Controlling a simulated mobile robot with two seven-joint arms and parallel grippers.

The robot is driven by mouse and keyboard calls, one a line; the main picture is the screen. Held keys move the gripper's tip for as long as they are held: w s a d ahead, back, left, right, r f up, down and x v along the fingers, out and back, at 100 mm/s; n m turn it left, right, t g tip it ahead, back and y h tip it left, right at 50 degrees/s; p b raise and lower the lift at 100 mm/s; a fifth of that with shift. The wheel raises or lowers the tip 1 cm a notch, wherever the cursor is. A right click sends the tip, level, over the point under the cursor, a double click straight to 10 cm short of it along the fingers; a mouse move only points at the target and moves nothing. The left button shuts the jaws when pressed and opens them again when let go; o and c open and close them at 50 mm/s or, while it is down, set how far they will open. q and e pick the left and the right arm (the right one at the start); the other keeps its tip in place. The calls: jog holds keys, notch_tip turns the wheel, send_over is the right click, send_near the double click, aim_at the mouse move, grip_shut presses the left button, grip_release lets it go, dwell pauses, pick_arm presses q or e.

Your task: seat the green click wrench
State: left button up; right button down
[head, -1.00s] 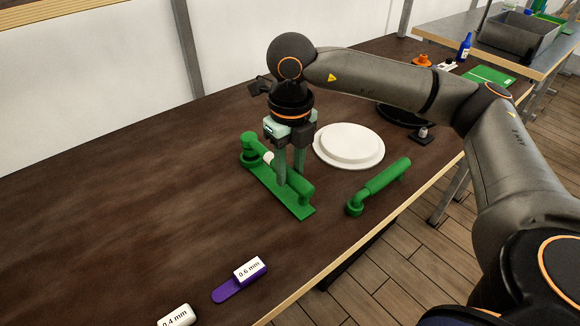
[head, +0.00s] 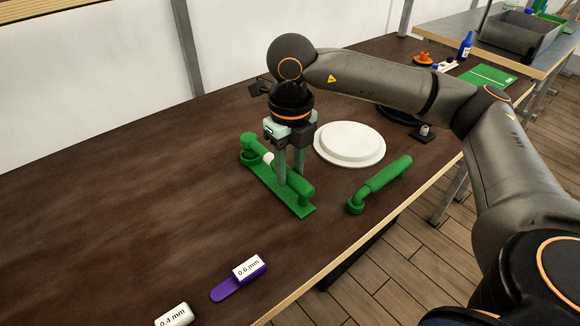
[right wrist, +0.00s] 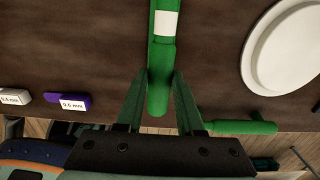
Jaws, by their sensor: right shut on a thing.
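A green wrench with a white band (head: 268,158) lies along a flat green base plate (head: 306,210) on the dark table; I take it as the click wrench. Its round head end is at the plate's far left. My right gripper (head: 290,182) points down and is shut on the wrench's handle near its near end. In the right wrist view the wrench handle (right wrist: 158,92) sits between the two fingers (right wrist: 162,80). I cannot tell whether the wrench touches the plate along its length. A second green wrench (head: 385,181) lies to the right, apart from the gripper. My left gripper is not in view.
A white round dish (head: 349,143) stands just behind and right of the gripper. A purple piece (head: 226,290) with a white 0.6 mm label and a white 0.4 mm block (head: 175,315) lie near the front edge. The table's left side is clear.

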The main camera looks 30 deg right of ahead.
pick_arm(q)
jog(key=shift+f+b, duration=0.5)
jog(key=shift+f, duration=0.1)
pick_arm(e)
jog(key=shift+f, duration=0.7)
jog(key=shift+c, duration=2.3)
grip_release()
jog(key=shift+f, duration=0.1)
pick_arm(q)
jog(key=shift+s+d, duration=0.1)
pick_arm(e)
jog(key=shift+r, duration=0.85)
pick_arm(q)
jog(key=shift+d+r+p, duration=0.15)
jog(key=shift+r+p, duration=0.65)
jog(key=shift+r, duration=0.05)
pick_arm(e)
notch_tip(320, 180, up, 11)
jog(key=shift+s, duration=0.15)
